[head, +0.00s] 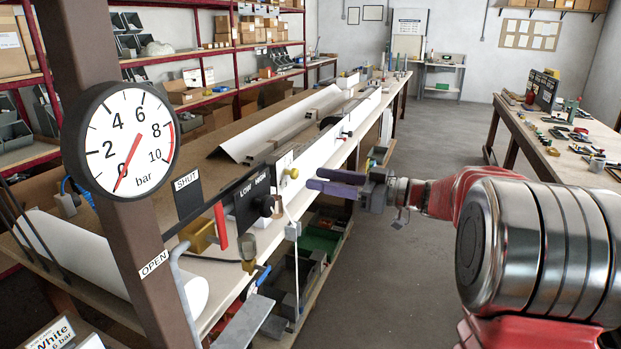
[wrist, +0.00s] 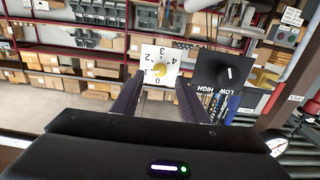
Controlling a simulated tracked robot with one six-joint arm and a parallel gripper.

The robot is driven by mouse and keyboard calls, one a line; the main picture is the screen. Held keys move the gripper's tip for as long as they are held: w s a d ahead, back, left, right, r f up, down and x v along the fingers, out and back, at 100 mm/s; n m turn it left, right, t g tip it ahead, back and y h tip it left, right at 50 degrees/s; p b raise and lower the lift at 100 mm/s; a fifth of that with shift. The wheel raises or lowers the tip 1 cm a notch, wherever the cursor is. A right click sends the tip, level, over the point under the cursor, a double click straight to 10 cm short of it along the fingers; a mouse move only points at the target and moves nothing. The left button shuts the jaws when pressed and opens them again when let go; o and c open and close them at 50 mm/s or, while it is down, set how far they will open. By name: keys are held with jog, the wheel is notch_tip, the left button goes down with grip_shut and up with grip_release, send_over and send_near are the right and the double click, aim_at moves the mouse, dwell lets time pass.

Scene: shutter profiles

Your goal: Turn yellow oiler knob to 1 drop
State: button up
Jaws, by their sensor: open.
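The yellow oiler knob (wrist: 161,70) sits on a white dial plate (wrist: 150,54) with numbers, which appear turned over in the wrist view. I cannot make out which number the knob points to. In the head view the yellow knob (head: 291,173) is small, on the front face of the bench unit. My gripper (head: 309,188) is open, its two dark purple fingers pointing left toward the knob. In the wrist view my gripper (wrist: 160,82) has one finger on each side of the knob in the picture. The fingers look apart from it and nothing is held.
A black LOW/HIGH selector (wrist: 223,72) is beside the dial, close to one finger. A pressure gauge (head: 120,140) on a brown post has its needle near 0. A red lever (head: 220,225) stands between SHUT and OPEN labels. The floor aisle (head: 430,140) is clear.

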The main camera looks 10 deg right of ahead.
jog(key=v, duration=0.8)
jog(key=shift+s+d, duration=0.25)
jog(key=shift+a, duration=0.1)
jog(key=s+a+f+m+g+h, duration=0.2)
jog(key=s+a+f+g+h, duration=0.15)
jog(key=s+a, duration=0.35)
jog(key=s+a+f+m+g+h, duration=0.2)
jog(key=s+a+f+g, duration=0.15)
jog(key=s+a, duration=0.35)
jog(key=shift+s+d+f+m+t+h, duration=0.4)
jog(key=shift+s+f+m+h, duration=0.95)
jog(key=shift+s, duration=0.9)
jog(key=shift+s+d+f+m+t+h, duration=0.25)
jog(key=shift+s+d+f+m+h, duration=0.45)
jog(key=shift+s+h, duration=1.25)
jog(key=shift+s+d+f+m+t+h, duration=0.3)
jog(key=shift+s+f+m+h, duration=1)
jog(key=shift+s, duration=1.2)
jog(key=shift+c, duration=0.5)
